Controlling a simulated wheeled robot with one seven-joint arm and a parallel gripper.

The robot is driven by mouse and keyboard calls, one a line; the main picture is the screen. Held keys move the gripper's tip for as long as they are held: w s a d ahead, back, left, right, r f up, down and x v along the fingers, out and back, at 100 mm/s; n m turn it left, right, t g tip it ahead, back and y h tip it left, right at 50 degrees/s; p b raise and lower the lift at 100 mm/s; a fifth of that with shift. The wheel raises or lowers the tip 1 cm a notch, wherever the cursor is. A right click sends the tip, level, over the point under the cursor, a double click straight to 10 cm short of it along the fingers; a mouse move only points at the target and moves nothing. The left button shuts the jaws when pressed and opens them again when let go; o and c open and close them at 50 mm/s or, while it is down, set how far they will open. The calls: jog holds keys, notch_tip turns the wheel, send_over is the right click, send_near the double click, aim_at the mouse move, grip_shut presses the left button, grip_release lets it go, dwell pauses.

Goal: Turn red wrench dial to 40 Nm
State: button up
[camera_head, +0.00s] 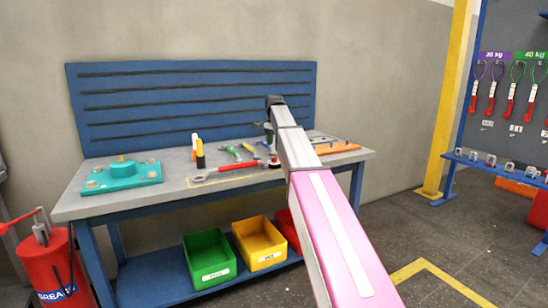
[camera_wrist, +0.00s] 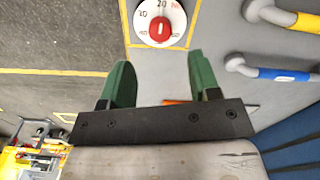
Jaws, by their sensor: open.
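In the wrist view, a round white dial (camera_wrist: 160,22) with a red centre knob sits at the top edge, partly cut off. It has printed numbers; 20 reads near its top, and the others are hard to read. My gripper (camera_wrist: 160,72) is open and empty, its two green fingers apart, with the dial ahead of the gap and not between them. In the head view, the red-handled wrench (camera_head: 236,166) lies on the bench by the front edge.
The blue-framed workbench (camera_head: 180,182) also bears a teal block (camera_head: 123,174), bottles, other hand tools and an orange tray (camera_head: 338,147). Green (camera_head: 208,260) and yellow (camera_head: 259,243) bins stand below. In the wrist view, yellow (camera_wrist: 305,22) and blue (camera_wrist: 285,74) handles lie right of the dial.

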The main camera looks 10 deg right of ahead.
aim_at(274, 160)
notch_tip(274, 160, down, 7)
dwell(0.3)
jog(key=shift+c, duration=0.3)
jog(key=c, duration=0.9)
